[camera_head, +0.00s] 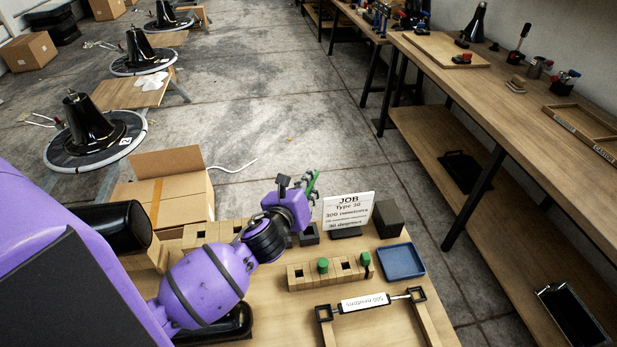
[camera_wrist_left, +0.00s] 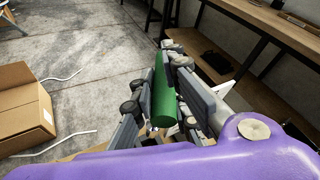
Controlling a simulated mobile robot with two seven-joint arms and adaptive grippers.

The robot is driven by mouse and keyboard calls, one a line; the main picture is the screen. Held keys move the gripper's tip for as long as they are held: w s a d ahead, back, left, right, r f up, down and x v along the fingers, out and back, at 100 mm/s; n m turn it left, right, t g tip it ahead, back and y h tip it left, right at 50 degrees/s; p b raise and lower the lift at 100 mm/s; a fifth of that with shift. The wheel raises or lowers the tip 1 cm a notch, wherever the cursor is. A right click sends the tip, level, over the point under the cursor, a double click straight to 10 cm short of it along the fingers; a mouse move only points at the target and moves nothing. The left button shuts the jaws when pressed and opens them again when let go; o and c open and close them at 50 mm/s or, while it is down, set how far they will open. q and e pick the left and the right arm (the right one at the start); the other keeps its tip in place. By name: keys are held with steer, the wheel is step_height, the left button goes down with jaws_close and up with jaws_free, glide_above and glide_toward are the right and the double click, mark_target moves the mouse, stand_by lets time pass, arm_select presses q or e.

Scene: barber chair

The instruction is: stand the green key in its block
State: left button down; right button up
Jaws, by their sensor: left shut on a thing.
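My left gripper (camera_head: 298,186) is shut on the green key (camera_head: 313,185), holding it in the air above the table, left of the job sign. In the left wrist view the green key (camera_wrist_left: 164,98) is a long green bar clamped between the two finger pads of the gripper (camera_wrist_left: 168,105). A wooden block (camera_head: 303,281) with square dark holes lies on the table, in front of and below the gripper. A green-topped piece (camera_head: 323,265) stands in it, and another green-topped piece (camera_head: 365,258) stands at its right end. My right gripper is not in view.
A job sign (camera_head: 349,212) stands behind the wooden block, beside a dark box (camera_head: 388,218). A blue tray (camera_head: 401,262) lies to the right. A frame with a white label (camera_head: 364,303) lies in front. An open cardboard box (camera_head: 178,187) stands at left.

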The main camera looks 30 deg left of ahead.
arm_select(q)
steer(key=shift+s+r, duration=0.15)
steer(key=shift+s, duration=0.1)
steer(key=shift+r, duration=0.15)
step_height(320, 180, down, 2)
steer(key=shift+f, duration=0.2)
steer(key=shift+f+b, duration=1)
steer(key=shift+f, duration=1.2)
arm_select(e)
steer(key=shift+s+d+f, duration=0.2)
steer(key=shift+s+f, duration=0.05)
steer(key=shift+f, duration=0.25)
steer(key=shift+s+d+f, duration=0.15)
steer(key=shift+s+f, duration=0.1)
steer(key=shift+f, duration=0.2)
arm_select(q)
steer(key=shift+r, duration=0.1)
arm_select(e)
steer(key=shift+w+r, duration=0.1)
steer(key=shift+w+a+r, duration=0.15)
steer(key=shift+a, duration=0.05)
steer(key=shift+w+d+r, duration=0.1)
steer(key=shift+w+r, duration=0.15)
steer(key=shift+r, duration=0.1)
